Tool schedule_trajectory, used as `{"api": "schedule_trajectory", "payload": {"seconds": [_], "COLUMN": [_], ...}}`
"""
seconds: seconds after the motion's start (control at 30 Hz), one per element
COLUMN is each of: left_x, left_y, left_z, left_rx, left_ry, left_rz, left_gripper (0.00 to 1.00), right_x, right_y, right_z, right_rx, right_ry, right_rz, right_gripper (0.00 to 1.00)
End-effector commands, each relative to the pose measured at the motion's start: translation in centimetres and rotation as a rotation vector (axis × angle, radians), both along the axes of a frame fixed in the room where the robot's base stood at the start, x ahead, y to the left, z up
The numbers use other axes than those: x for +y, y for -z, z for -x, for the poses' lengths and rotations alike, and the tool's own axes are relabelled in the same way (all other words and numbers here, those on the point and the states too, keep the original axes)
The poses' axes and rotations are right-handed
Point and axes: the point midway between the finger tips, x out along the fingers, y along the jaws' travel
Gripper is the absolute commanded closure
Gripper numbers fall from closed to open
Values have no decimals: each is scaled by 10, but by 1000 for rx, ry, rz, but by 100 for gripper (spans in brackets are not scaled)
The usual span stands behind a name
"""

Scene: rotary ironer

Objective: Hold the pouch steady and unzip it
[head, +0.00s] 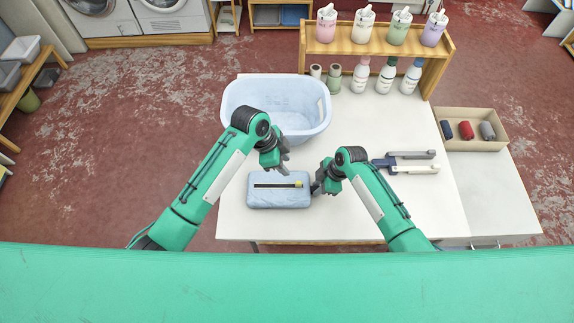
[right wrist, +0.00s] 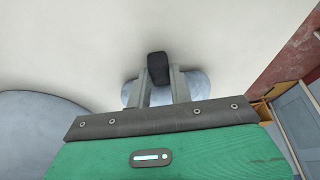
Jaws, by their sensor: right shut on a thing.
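The light blue pouch (head: 262,199) lies flat near the front edge of the white table. A dark zip line runs across its top, with a small yellow piece (head: 298,184) at the right end. My right gripper (head: 317,188) is at the pouch's right end. In the right wrist view its fingers (right wrist: 158,84) are shut on a black tab (right wrist: 157,66), with the pouch (right wrist: 195,84) behind them. My left gripper (head: 284,166) is above the pouch's far edge, apart from the zip; its finger gap is unclear.
A pale blue basket (head: 305,107) stands behind the left gripper. A wooden shelf (head: 375,50) with several bottles is at the back. A grey forked tool (head: 408,163) lies right of my right arm. A tray (head: 492,141) of rolls stands further right.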

Motion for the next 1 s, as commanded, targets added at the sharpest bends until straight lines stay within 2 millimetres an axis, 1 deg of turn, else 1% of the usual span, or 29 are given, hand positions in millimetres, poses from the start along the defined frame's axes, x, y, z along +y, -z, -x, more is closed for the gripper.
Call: {"api": "schedule_trajectory", "payload": {"seconds": [0.3, 0.33, 0.43, 0.47, 0.77, 0.87, 1.0], "left_x": [0, 0, 0, 0, 0, 0, 0], "left_y": [0, 0, 0, 0, 0, 0, 0], "left_z": [0, 0, 0, 0, 0, 0, 0], "left_rx": [0, 0, 0, 0, 0, 0, 0], "left_ry": [0, 0, 0, 0, 0, 0, 0], "left_rz": [0, 0, 0, 0, 0, 0, 0], "left_gripper": [65, 65, 65, 65, 65, 65, 65], "right_x": [0, 0, 0, 0, -1, -4, -13], "right_y": [0, 0, 0, 0, -2, -8, -29], "right_z": [0, 0, 0, 0, 0, -1, 0], "right_rx": [0, 0, 0, 0, -1, -2, -4], "right_ry": [0, 0, 0, 0, 0, 0, -1], "right_rz": [0, 0, 0, 0, 0, 0, 1], "right_gripper": [100, 75, 55, 54, 54, 54, 54]}}
